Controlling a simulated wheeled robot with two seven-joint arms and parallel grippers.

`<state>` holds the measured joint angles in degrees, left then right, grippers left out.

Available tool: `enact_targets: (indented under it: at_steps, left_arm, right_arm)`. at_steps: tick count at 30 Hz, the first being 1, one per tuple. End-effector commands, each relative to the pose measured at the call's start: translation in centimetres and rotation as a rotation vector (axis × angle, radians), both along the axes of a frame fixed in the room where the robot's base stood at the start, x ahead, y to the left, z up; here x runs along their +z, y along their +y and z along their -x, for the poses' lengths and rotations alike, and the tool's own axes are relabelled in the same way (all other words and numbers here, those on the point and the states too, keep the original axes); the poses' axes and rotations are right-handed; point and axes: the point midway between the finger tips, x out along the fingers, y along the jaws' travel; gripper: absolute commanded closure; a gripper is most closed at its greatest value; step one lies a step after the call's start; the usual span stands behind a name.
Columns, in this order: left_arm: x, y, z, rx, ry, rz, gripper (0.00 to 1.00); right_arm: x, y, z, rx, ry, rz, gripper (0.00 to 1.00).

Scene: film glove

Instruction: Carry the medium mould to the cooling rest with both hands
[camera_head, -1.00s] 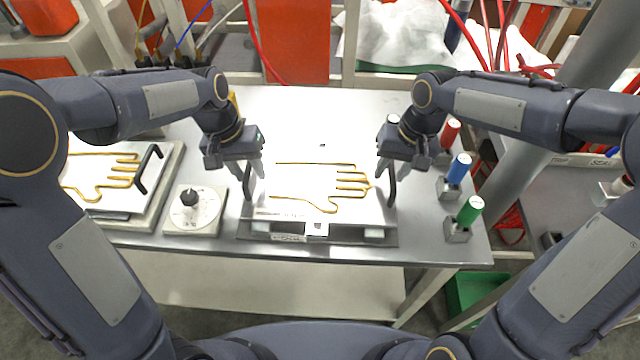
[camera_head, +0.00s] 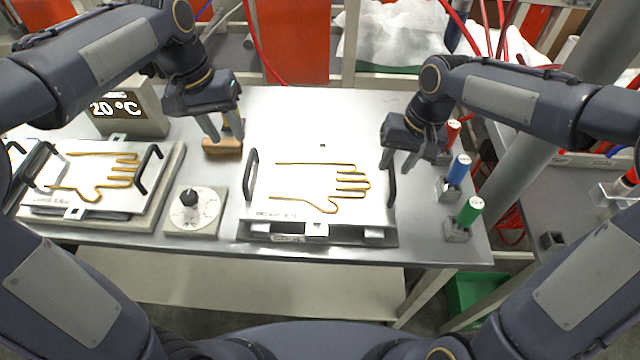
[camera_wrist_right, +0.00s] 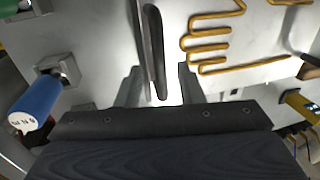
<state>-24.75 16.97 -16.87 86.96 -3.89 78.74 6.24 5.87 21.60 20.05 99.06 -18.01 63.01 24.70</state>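The medium mould (camera_head: 290,185), a pale plate with a golden hand outline, lies flat on the cooling rest (camera_head: 390,241) at the table's middle front. Its label is too small to read surely. Its left black handle (camera_head: 251,175) stands free. My left gripper (camera_head: 222,134) is open, above and behind that handle, close over a brown wooden block. My right gripper (camera_head: 399,164) is open, just above the right handle (camera_head: 391,186). In the right wrist view this handle (camera_wrist_right: 155,50) shows between the spread fingers, apart from both.
Another mould (camera_head: 75,190) lies on a plate at the left. A dial (camera_head: 190,208) stands between the moulds. The brown wooden block (camera_head: 222,147) and a 20 °C display (camera_head: 128,108) are behind. Red, blue (camera_head: 460,168) and green (camera_head: 470,211) cylinders line the right edge.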

Motion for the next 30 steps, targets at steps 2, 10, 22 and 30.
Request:
enact_targets:
  at_steps: [2,10,22,30]
  left_arm:
    - [0.0,0.0,0.0,0.000,0.000,0.000,0.66]
    - [0.0,0.0,0.0,0.000,0.000,0.000,0.66]
    - [-0.1,0.0,0.0,0.000,0.000,0.000,0.66]
    - [-0.1,0.0,0.0,0.000,0.000,0.000,0.66]
  right_arm:
    - [1.9,-0.3,-0.1,-0.002,-0.007,-0.001,0.66]
    - [7.1,-1.4,0.0,-0.001,-0.004,-0.001,0.66]
    - [9.0,-1.8,0.1,0.001,0.000,0.000,0.66]
    - [9.0,-1.8,0.1,0.000,0.000,0.000,0.66]
